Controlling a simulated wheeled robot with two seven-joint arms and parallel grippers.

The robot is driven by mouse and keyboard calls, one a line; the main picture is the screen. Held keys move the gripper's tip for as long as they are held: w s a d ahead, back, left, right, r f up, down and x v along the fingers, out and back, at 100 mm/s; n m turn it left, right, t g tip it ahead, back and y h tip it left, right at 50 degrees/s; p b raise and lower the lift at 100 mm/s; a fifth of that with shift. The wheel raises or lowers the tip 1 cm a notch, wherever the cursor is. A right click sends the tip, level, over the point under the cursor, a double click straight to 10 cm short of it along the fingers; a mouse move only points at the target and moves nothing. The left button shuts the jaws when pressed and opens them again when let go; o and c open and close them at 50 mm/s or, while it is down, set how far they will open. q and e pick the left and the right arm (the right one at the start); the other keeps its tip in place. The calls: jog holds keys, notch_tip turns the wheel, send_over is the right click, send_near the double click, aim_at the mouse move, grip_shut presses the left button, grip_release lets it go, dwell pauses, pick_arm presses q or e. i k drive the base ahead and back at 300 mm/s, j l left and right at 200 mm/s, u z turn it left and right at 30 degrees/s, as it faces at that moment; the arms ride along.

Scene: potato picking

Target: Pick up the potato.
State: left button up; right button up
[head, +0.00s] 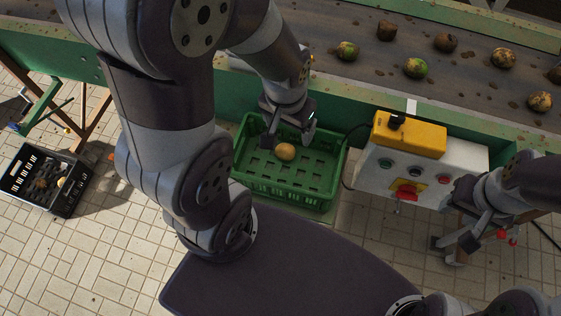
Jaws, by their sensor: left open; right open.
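A yellow-brown potato (285,152) shows over the inside of the green crate (325,200). It appears just below my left gripper (289,139), which is open above the crate with a finger to each side. Whether the potato rests on the crate floor or is in the air I cannot tell. More potatoes lie on the dark conveyor belt (455,78): two with green patches (416,68) (347,51), two brown ones (387,30) (446,42) and several others at the right. My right gripper (447,250) is open and empty, low at the right, in front of the control box.
A white control box (376,182) with a yellow top (410,137) and red knob stands right of the crate. The green conveyor edge (365,92) runs behind it. A black crate (18,178) with dark contents sits on the tiled floor at left.

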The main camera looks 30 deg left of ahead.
aim_at(539, 101)
jog(key=i+l+z, duration=0.4)
jog(key=i+l, duration=0.15)
jog(key=l, duration=0.3)
jog(key=i+l+z, duration=0.4)
jog(key=i+l, duration=0.2)
jog(key=l, duration=0.15)
